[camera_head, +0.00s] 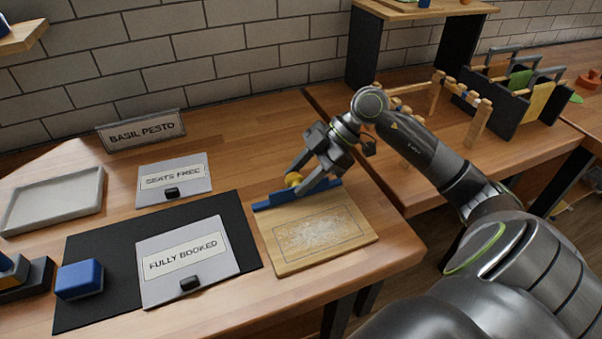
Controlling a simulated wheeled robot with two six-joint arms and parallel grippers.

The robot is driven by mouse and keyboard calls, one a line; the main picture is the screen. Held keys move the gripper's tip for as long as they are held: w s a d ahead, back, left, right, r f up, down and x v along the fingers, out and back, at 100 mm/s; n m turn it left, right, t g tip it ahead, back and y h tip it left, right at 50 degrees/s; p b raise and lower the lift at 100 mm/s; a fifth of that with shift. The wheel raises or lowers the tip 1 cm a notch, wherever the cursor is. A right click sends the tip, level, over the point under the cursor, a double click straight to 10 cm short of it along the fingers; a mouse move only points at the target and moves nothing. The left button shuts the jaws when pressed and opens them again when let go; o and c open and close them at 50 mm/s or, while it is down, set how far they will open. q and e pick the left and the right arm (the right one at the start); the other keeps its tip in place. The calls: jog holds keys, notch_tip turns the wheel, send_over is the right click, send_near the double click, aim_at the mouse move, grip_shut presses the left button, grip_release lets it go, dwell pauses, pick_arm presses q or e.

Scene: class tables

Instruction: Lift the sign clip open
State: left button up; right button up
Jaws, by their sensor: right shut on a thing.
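The sign clip appears as a blue bar (271,201) along the back edge of a light wooden board (355,236), with a yellow knob (293,179) at its middle. A pale scribbled patch with a thin outline lies on the board. My right gripper (299,187) reaches in from the right and is shut on the yellow knob. Its fingers hide part of the knob and bar. I cannot tell whether the bar is raised off the board. My left gripper is not in view.
Left of the board, a "FULLY BOOKED" plate (212,281) and blue block (79,280) lie on a black mat (107,238). Behind are a "SEATS FREE" plate (185,198), a "BASIL PESTO" sign (141,131) and a grey tray (99,186). Wooden racks (477,125) stand right.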

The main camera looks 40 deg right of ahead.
jog(key=shift+s+r+n+t, duration=0.35)
jog(key=shift+n+t, duration=0.15)
jog(key=shift+t, duration=0.5)
jog(key=o, duration=0.8)
jog(key=shift+w+f, duration=0.1)
jog(key=shift+o, duration=0.2)
